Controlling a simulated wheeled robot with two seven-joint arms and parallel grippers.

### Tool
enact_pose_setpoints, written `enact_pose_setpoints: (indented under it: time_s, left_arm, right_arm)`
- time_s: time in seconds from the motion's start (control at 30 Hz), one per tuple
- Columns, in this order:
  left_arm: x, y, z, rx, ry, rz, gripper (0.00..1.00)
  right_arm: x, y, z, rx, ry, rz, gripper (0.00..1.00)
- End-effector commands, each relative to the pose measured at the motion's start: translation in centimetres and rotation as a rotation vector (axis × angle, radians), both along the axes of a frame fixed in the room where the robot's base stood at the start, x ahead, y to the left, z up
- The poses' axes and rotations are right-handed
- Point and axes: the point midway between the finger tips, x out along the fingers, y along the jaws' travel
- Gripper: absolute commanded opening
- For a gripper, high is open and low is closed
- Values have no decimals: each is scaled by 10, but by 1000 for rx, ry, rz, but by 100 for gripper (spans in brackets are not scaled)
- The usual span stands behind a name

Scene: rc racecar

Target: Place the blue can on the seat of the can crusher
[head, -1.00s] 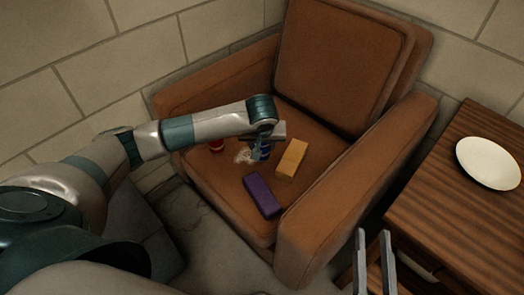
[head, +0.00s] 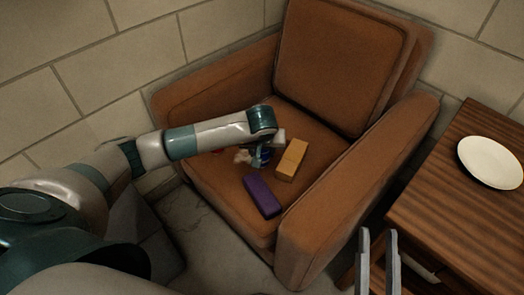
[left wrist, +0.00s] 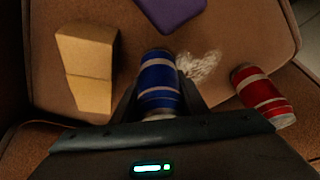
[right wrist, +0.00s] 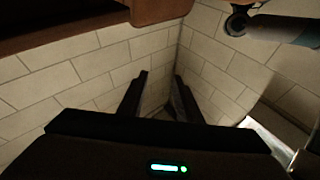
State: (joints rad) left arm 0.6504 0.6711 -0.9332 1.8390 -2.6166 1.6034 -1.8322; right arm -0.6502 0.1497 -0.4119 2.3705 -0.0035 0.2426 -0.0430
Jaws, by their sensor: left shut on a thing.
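The blue can (left wrist: 158,85) with white bands is between the fingers of my left gripper (left wrist: 160,98), which is shut on it. In the head view the can (head: 266,154) is mostly hidden by my left gripper (head: 260,156), over the brown armchair seat. I cannot tell whether the can touches the seat. My right gripper (head: 378,236) is open and empty beside the wooden table; its parted fingers also show in the right wrist view (right wrist: 160,80). I cannot make out a can crusher in any view.
On the armchair (head: 340,60) lie a yellow-orange block (head: 291,160), a purple block (head: 262,196), a red can (left wrist: 263,95) and a pale crumpled thing (left wrist: 198,66). The wooden table (head: 450,180) at right bears a white plate (head: 490,162). Walls stand behind.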

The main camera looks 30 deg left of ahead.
Motion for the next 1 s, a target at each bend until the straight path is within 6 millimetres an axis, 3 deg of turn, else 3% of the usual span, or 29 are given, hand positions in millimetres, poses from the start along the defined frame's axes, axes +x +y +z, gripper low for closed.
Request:
enact_pose_setpoints:
  time_s: [0.37, 0.4, 0.47, 1.0]
  left_arm:
    - [0, 0, -3, 0, 0, 0, 19]
    - [0, 0, -3, 0, 0, 1, 47]
    - [0, 0, -3, 0, 0, 1, 58]
    - [0, 0, 1, 0, 0, 0, 58]
  right_arm:
    - [-6, 1, 8, 19, -46, 4, 31]
    - [-7, 2, 9, 22, -51, 5, 31]
    - [-7, 2, 9, 23, -51, 6, 31]
    - [-2, 0, 2, 3, -11, 3, 31]
